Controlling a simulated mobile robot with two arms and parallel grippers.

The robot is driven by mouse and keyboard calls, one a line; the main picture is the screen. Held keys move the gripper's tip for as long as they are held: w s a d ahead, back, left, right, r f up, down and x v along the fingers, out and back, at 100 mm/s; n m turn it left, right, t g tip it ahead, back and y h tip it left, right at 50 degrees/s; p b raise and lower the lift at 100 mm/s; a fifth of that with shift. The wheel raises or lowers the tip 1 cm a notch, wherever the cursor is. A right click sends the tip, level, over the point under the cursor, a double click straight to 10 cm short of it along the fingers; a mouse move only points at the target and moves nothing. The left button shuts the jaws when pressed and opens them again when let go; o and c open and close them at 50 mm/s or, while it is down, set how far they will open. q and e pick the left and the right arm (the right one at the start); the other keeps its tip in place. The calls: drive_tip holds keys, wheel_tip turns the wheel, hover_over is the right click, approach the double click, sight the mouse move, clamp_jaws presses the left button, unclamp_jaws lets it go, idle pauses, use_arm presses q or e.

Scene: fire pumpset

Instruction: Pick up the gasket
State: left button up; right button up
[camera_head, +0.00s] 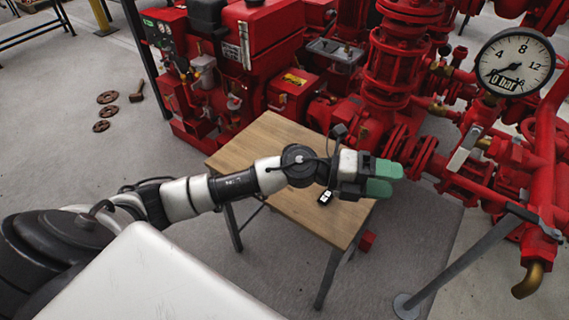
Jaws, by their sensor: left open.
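My left gripper (384,178) has two green fingers, slightly apart, with nothing visible between them. It hangs above the right edge of a small wooden table (262,140), pointing right toward the red pump pipework. A small black item with a white mark (326,197) is on the table just below my left wrist; I cannot tell what it is. Several brown ring-shaped pieces (107,97) lie on the floor at the left, far from the gripper. No piece is clearly recognisable as the gasket. My right gripper is out of view.
Red pump machinery (265,35) stands behind the table, and red pipes and valves (500,170) fill the right side. A pressure gauge (515,63) is at upper right. A grey post (460,262) slants at lower right. A brown tool-like piece (137,92) lies by the rings.

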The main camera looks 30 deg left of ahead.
use_arm(q)
drive_tip(key=w+a+f+m+g+y, duration=0.2)
drive_tip(key=a+f+m+g+y, duration=0.4)
drive_tip(key=a+y, duration=0.45)
drive_tip(key=w+a+n+y, duration=0.1)
drive_tip(key=a+y, duration=0.5)
drive_tip(key=a, duration=1.1)
drive_tip(key=shift+n+y, duration=0.25)
drive_tip(key=shift+n, duration=0.05)
drive_tip(key=f, duration=0.1)
drive_tip(key=f+b, duration=0.1)
drive_tip(key=f, duration=0.2)
drive_tip(key=shift+a+f+b, duration=0.15)
drive_tip(key=shift+a+b, duration=0.1)
drive_tip(key=shift+b, duration=0.1)
drive_tip(key=f, duration=0.3)
drive_tip(key=f+b, duration=0.1)
drive_tip(key=f, duration=0.1)
drive_tip(key=shift+w+d+f, duration=0.1)
drive_tip(key=shift+w+f, duration=0.15)
drive_tip(key=shift+f, duration=0.3)
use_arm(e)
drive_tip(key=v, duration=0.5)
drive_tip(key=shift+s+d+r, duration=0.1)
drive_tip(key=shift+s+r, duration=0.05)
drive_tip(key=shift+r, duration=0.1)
use_arm(q)
drive_tip(key=shift+c, duration=0.3)
drive_tip(key=c, duration=0.9)
